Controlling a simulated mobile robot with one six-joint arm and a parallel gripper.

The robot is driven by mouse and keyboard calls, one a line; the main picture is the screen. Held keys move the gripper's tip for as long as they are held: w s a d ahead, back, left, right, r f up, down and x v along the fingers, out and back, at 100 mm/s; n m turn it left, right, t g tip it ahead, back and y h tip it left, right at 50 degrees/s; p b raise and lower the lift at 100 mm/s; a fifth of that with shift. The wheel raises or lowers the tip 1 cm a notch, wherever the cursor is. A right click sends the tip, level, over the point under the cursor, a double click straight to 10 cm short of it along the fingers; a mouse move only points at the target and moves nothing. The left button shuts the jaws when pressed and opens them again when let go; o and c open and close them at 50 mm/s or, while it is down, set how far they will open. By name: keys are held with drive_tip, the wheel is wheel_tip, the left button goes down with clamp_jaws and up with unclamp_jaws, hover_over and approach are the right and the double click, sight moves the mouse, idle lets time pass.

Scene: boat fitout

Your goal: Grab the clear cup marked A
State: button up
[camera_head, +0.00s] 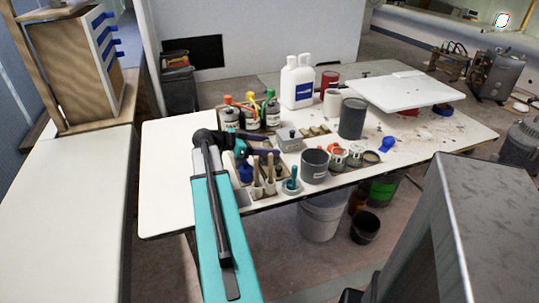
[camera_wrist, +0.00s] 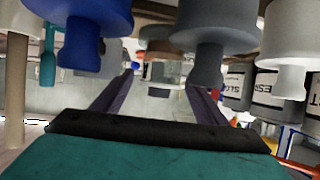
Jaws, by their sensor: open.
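I cannot make out a clear cup marked A in either view. My gripper (camera_head: 275,145) is over the white worktable, among bottles and small containers, and partly hides what lies behind it. Its two dark fingers stand apart in the wrist view (camera_wrist: 160,92), with no object clearly held between them. A small grey box (camera_head: 289,141) is just to the right of the fingers in the head view.
The white table (camera_head: 175,145) holds labelled bottles with coloured tops (camera_head: 252,117), white jugs (camera_head: 297,82), a dark grey can (camera_head: 352,118), a grey tin (camera_head: 314,166), brushes (camera_head: 257,188) and a white board (camera_head: 405,91). The table's left end is clear. Buckets (camera_head: 320,220) stand below.

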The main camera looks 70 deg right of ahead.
sight(276, 145)
drive_tip(key=shift+s+d, duration=0.1)
drive_tip(key=shift+p+x, duration=0.5)
drive_tip(key=shift+x, duration=2.05)
drive_tip(key=c, duration=1.1)
drive_tip(key=shift+c, duration=0.2)
drive_tip(key=shift+r, duration=0.1)
wheel_tip(276, 145, up, 10)
drive_tip(key=shift+b, duration=0.4)
